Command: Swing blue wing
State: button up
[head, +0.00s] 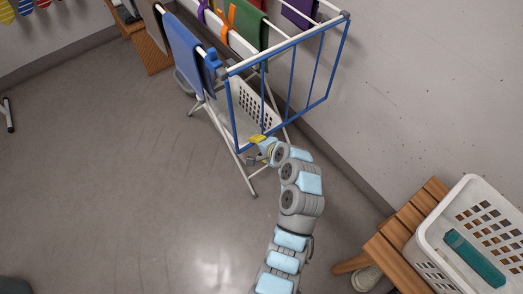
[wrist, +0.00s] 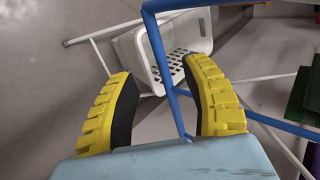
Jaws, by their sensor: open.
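The blue wing (head: 338,55) is a barred blue frame at the near end of the white drying rack (head: 249,178).
Blue cloth (head: 184,55) and green cloth (head: 249,22) hang on the rack. A white basket (head: 260,102) sits behind the wing. A wooden bench (head: 394,239) with another white basket (head: 435,237) stands at lower right.

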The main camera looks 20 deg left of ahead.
aim_at(251, 146)
jog(key=shift+b+x, duration=0.55)
jog(key=shift+x, duration=0.5)
jog(key=shift+w+a+f, duration=0.1)
jog(key=shift+a+f, duration=0.05)
jog(key=shift+f, duration=0.05)
jog(key=shift+x, duration=1.65)
grip_shut()
